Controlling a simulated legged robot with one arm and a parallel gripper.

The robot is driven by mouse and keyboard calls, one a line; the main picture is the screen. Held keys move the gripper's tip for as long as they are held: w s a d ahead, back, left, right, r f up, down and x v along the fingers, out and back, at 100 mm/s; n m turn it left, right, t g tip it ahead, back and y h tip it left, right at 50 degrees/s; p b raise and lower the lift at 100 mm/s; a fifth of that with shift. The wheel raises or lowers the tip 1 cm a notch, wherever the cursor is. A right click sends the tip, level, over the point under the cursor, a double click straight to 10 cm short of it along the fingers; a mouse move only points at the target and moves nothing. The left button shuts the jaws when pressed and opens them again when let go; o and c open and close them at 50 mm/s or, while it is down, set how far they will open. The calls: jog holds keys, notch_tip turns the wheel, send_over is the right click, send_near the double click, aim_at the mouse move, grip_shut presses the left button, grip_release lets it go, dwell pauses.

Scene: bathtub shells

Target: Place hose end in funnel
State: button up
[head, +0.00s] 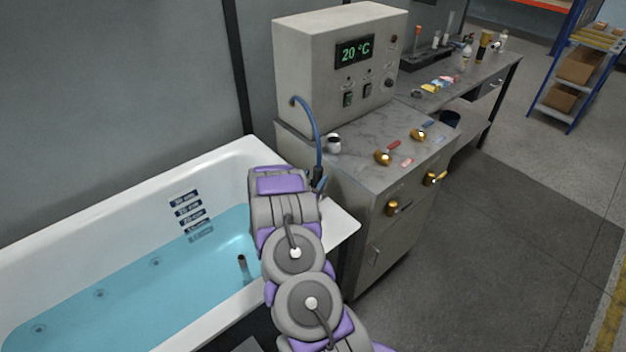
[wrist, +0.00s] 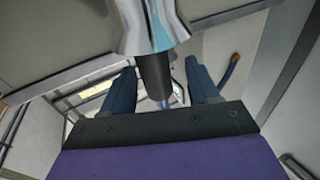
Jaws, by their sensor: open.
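The blue hose (head: 314,130) leaves the control box and curves down to a dark cylindrical piece (head: 318,178) beside my gripper (head: 321,186), at the tub's right corner. In the wrist view, my gripper (wrist: 160,92) is open, its two dark blue fingers apart. A dark cylinder (wrist: 153,75) with a shiny, flared pale part (wrist: 150,25) shows between and above the fingers. Whether the fingers touch it is unclear. The blue hose (wrist: 230,72) with its brass-coloured fitting shows at the right. I cannot clearly tell which piece is the funnel.
The white bathtub (head: 130,188) holds blue water, with a short dark pipe (head: 243,268) standing in it. The grey control box (head: 325,65) sits on a marble-topped cabinet (head: 365,165) with brass knobs. Open floor (head: 500,240) lies to the right.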

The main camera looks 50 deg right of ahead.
jog(key=shift+d+f, duration=0.1)
jog(key=shift+d, duration=0.15)
jog(key=p+v, duration=0.2)
jog(key=v, duration=0.9)
jog(key=shift+a, duration=0.4)
jog(key=shift+s+a, duration=0.1)
jog(key=shift+s, duration=0.05)
